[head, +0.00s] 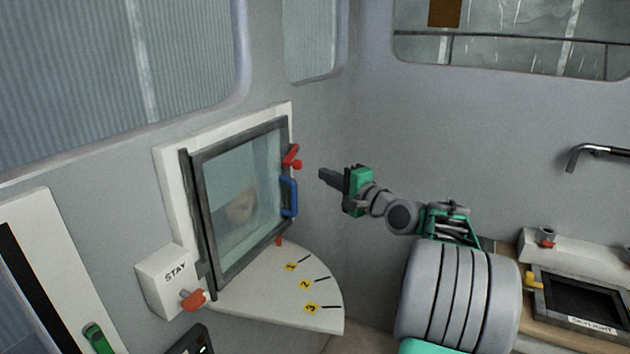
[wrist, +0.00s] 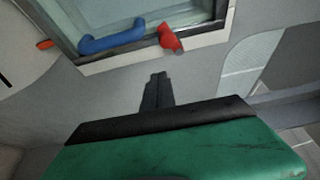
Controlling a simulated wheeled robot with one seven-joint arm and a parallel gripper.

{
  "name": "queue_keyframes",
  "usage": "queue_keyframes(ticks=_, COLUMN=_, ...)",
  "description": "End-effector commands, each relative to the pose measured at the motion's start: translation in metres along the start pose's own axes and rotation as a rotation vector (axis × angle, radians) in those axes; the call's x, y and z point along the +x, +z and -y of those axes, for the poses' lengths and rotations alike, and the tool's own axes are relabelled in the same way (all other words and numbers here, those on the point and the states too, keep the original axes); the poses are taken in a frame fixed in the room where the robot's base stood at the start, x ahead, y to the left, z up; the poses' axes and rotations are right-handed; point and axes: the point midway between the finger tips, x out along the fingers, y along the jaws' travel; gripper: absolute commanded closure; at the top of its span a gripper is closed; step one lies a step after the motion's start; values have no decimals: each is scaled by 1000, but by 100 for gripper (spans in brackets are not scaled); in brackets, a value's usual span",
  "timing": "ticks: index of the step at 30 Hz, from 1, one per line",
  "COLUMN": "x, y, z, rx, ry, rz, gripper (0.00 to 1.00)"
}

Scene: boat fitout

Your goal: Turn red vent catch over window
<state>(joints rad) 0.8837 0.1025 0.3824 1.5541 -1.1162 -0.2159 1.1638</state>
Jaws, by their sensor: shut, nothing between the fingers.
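The red vent catch (head: 292,157) sits on the right edge of the dark-framed window (head: 240,200), above a blue handle (head: 289,197). In the wrist view the red catch (wrist: 170,38) is on the frame beside the blue handle (wrist: 112,38). My gripper (head: 322,175) is shut and empty, to the right of the catch in the head view and apart from it. In the wrist view the closed fingertips (wrist: 157,76) point toward the frame, with a gap between them and the catch.
Below the window is a white quadrant plate (head: 275,305) with yellow labels 1, 2 and 3.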

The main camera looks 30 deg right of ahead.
Motion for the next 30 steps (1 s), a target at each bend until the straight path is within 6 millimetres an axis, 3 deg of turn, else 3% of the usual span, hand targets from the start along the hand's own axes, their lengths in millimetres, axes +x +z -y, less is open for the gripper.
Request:
queue_keyframes(ticks=3, x=-26, y=-6, z=6, rx=-1, ry=0, rz=-6, gripper=100)
queue_keyframes(ticks=9, x=-48, y=-8, z=15, rx=1, ry=1, rz=-3, gripper=100)
queue_keyframes(ticks=22, x=-50, y=-8, z=16, rx=-1, ry=1, rz=-2, gripper=100)
queue_keyframes(ticks=25, x=-50, y=-8, z=16, rx=-68, ry=4, rz=-1, gripper=100)
queue_keyframes(ticks=26, x=-50, y=-7, z=12, rx=-118, ry=17, rz=6, gripper=100)
queue_keyframes(ticks=28, x=-52, y=-5, z=-13, rx=-294, ry=114, rz=35, gripper=100)
queue_keyframes(ticks=29, x=-55, y=-13, z=-34, rx=-387, ry=196, rz=39, gripper=100)
queue_keyframes(ticks=30, x=-63, y=-22, z=-68, rx=-468, ry=305, rz=48, gripper=100)
